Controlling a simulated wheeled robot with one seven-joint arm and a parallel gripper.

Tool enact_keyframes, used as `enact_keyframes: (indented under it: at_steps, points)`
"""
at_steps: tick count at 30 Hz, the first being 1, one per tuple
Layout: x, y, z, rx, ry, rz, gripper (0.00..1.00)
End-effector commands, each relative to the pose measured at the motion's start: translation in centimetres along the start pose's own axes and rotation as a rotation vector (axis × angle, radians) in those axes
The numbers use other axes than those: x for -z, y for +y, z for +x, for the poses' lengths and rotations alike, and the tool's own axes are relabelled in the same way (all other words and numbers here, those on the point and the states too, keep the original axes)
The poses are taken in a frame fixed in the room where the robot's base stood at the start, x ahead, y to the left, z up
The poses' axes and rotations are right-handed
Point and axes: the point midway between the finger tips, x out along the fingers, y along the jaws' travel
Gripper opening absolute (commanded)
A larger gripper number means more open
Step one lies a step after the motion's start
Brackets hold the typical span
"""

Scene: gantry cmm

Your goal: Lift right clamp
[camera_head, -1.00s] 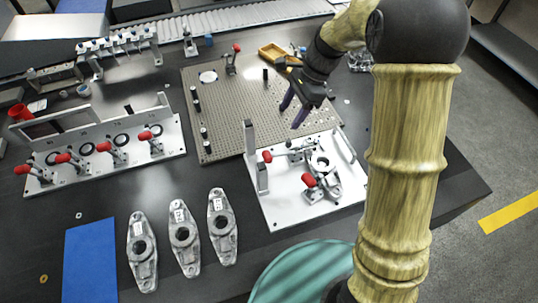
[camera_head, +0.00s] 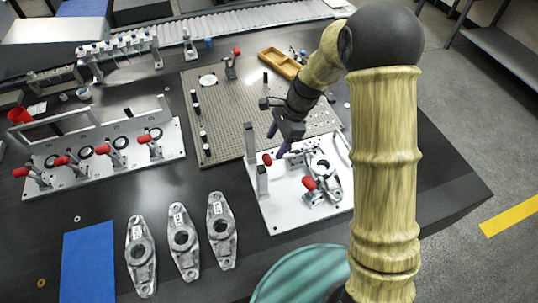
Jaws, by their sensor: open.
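The white fixture plate (camera_head: 282,213) at centre right carries a grey metal casting (camera_head: 335,185) and two toggle clamps with red handles. The right clamp's red handle (camera_head: 310,183) is at the front, beside the casting. The other clamp's red handle (camera_head: 267,159) is further back and left. My gripper (camera_head: 277,141), dark with purple fingers, is open and empty. It hangs over the back edge of the plate, close to the back-left handle and apart from the front-right one. Its height above the clamps is hard to tell.
A perforated plate (camera_head: 225,110) with posts lies behind the fixture. An upright grey post (camera_head: 250,143) stands at the fixture's left. Several castings (camera_head: 183,240) lie at the front. A rack with red-handled clamps (camera_head: 105,158) is at left. A yellow tray (camera_head: 277,62) is at the back.

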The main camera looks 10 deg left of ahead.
Motion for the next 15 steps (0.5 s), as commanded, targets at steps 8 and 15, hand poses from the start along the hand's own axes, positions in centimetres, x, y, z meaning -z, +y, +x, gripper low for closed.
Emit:
enact_keyframes:
  at_steps: [8, 15]
  points:
    - [0.0, 0.1, 4.9, -0.003, -0.001, 0.000, 0.60]
    - [0.0, 0.0, 6.5, 0.000, 0.000, -0.001, 0.60]
